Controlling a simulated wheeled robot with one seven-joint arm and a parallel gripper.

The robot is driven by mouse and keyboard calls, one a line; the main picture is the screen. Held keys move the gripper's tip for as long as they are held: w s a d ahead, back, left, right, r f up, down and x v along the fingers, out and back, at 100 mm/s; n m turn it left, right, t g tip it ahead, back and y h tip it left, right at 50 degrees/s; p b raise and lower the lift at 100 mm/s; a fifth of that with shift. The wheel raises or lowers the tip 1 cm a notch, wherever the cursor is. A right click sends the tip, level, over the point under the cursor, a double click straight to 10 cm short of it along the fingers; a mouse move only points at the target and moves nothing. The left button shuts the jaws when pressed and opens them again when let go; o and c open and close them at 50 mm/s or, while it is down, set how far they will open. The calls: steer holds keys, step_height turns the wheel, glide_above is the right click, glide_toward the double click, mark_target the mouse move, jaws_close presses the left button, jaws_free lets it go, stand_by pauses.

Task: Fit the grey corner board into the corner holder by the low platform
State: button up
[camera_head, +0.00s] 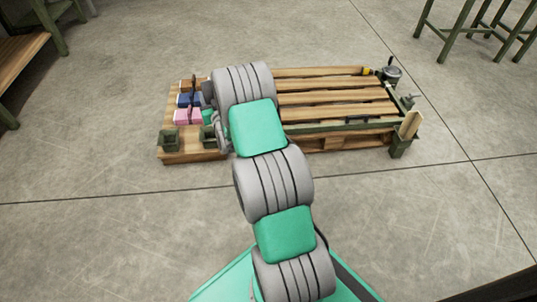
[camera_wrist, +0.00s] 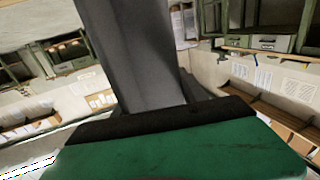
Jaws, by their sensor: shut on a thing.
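My gripper (camera_wrist: 165,125) shows in the wrist view as a green finger with a black pad edge. It is shut on the grey corner board (camera_wrist: 135,50), a long flat grey piece rising from the pad. In the head view my arm covers the gripper, and I cannot make out the board there. The low platform (camera_head: 335,97) is a slatted wooden pallet with green edging. A green holder (camera_head: 399,148) stands at its front right corner with a tan wooden piece (camera_head: 411,125) in it. I cannot tell for sure which holder is the corner holder.
A wooden base (camera_head: 190,156) left of the platform carries two small green boxes, one at its front left (camera_head: 168,140), and a pink bundle (camera_head: 187,116) and a blue bundle (camera_head: 189,100). A metal tool (camera_head: 391,73) sits at the back right corner. The floor in front is clear.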

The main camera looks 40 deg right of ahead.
steer(key=s+d+f+m+h+b, duration=0.1)
steer(key=s+d+f, duration=0.1)
steer(key=d+f, duration=0.5)
steer(key=s+d+f+m+g+h+b, duration=0.1)
steer(key=s+d+f+h, duration=0.1)
steer(key=d+f, duration=0.5)
steer(key=s+d+f+m+g+h+b, duration=0.1)
steer(key=s+d+f, duration=0.2)
steer(key=d+f, duration=0.3)
steer(key=shift+s+d+f, duration=0.1)
steer(key=shift+d+f, duration=0.1)
steer(key=shift+f, duration=0.5)
steer(key=shift+s+d+f, duration=0.1)
steer(key=shift+d+f, duration=0.1)
steer(key=shift+f, duration=0.45)
step_height(320, 180, down, 4)
steer(key=shift+w+f+b, duration=0.1)
steer(key=shift+f+b, duration=0.1)
steer(key=shift+b, duration=1)
steer(key=shift+r, duration=0.2)
steer(key=o, duration=1.4)
steer(key=shift+c, duration=0.2)
